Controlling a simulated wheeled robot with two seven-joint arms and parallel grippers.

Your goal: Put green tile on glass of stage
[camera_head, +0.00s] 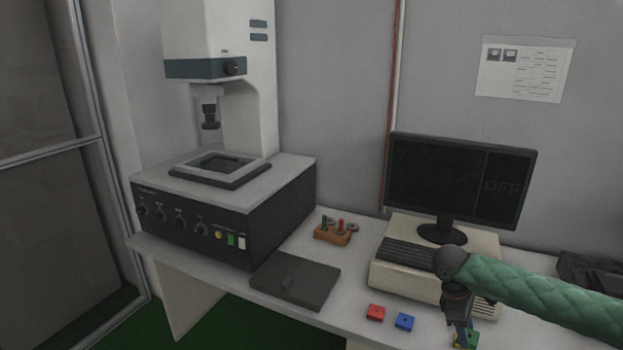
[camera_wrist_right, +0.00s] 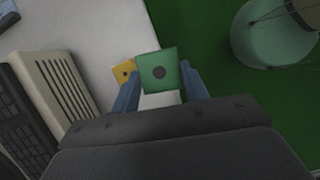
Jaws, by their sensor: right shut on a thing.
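The green tile (camera_wrist_right: 158,72) has a dark round spot in its middle and sits between the two fingers of my right gripper (camera_wrist_right: 160,92) in the right wrist view. My right gripper is shut on it. In the head view my right gripper (camera_head: 464,335) points down near the table's front edge, with a bit of the green tile (camera_head: 472,339) showing at its tip. The stage (camera_head: 175,175) is on top of the dark-fronted machine at the left, with its glass (camera_head: 218,163) framed in black under the lens. My left gripper is not in view.
A red tile (camera_head: 375,312) and a blue tile (camera_head: 404,321) lie left of my right gripper. A yellow tile (camera_wrist_right: 123,72) lies beside the green one. A monitor (camera_head: 460,182), keyboard (camera_head: 408,255), wooden peg holder (camera_head: 334,233) and dark flat plate (camera_head: 295,281) are on the table.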

